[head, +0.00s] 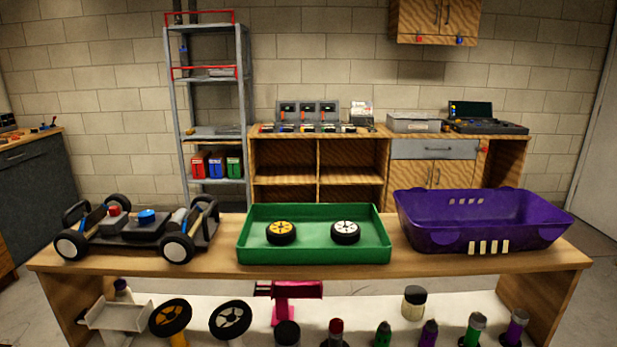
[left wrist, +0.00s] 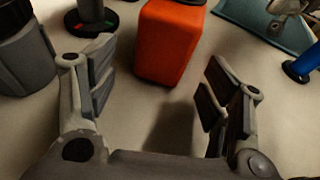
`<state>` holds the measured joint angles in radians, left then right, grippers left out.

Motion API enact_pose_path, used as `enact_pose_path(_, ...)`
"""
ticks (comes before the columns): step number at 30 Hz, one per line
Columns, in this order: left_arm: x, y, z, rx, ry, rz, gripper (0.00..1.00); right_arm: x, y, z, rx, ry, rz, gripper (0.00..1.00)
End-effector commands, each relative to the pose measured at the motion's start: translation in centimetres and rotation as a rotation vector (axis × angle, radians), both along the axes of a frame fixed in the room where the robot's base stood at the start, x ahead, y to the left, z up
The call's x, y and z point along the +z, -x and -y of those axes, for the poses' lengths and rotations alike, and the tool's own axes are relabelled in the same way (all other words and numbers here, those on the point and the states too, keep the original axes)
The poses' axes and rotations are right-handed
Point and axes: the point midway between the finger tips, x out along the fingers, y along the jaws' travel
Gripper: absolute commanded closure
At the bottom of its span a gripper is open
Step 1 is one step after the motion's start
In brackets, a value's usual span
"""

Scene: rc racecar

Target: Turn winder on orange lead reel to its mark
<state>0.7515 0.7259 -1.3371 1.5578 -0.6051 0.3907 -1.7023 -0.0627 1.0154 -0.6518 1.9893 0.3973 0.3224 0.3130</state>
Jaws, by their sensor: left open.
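In the left wrist view, my left gripper (left wrist: 158,82) is open and empty, with its two fingers spread wide. An orange body (left wrist: 171,42) with rounded edges stands just beyond the gap between the fingers, apart from both. Its top end is cut off by the frame, with a dark part at the edge. I cannot tell whether it is the orange lead reel, and no winder on it shows clearly. Beside it, up and left, a dark round base (left wrist: 91,25) with green and red marks carries a grey post. My right gripper is in neither view.
In the left wrist view, a dark grey cylinder (left wrist: 22,60) stands left, a teal tray-like thing (left wrist: 258,32) and a blue part (left wrist: 302,66) right. In the head view, a bench holds an RC car chassis (head: 140,232), a green tray (head: 315,255) and a purple bin (head: 480,218).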

Motion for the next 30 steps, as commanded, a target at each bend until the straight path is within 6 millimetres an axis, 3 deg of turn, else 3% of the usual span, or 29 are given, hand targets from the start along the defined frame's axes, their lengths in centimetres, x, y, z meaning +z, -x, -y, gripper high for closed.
enact_pose_path(15,2.8,2.7,-8.9,0.002,-0.002,-0.001,0.27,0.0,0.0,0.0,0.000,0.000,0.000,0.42)
enact_pose_path(21,3.3,3.1,-10.2,0.000,-0.001,0.001,0.27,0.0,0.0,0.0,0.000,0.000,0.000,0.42)
enact_pose_path(30,3.4,3.1,-10.3,0.001,0.000,0.001,0.27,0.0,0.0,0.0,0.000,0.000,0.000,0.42)
